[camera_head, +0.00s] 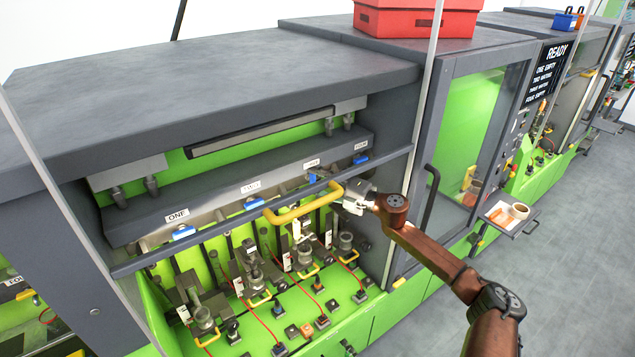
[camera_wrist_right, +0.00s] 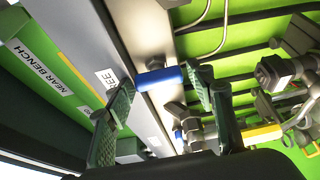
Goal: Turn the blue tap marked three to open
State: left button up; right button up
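The blue tap marked three (camera_head: 312,178) sits on the grey pipe below its white label (camera_head: 311,163). In the right wrist view, the blue tap handle (camera_wrist_right: 158,77) lies across the pale pipe beside a label whose end reads "REE" (camera_wrist_right: 107,79). My right gripper (camera_wrist_right: 162,88) is open, its green fingers on either side of this handle with gaps visible. In the head view, my right gripper (camera_head: 340,192) is beside tap three, behind the yellow bar's right end. My left gripper is not in view.
Blue taps marked one (camera_head: 183,232), two (camera_head: 254,203) and four (camera_head: 361,159) share the pipe. A yellow bar handle (camera_head: 290,214) stands out in front. The dark rail (camera_head: 150,262), clamps and red cables lie below. A READY screen (camera_head: 545,75) is at right.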

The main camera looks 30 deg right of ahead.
jog(key=shift+o, duration=0.8)
jog(key=v, duration=1.2)
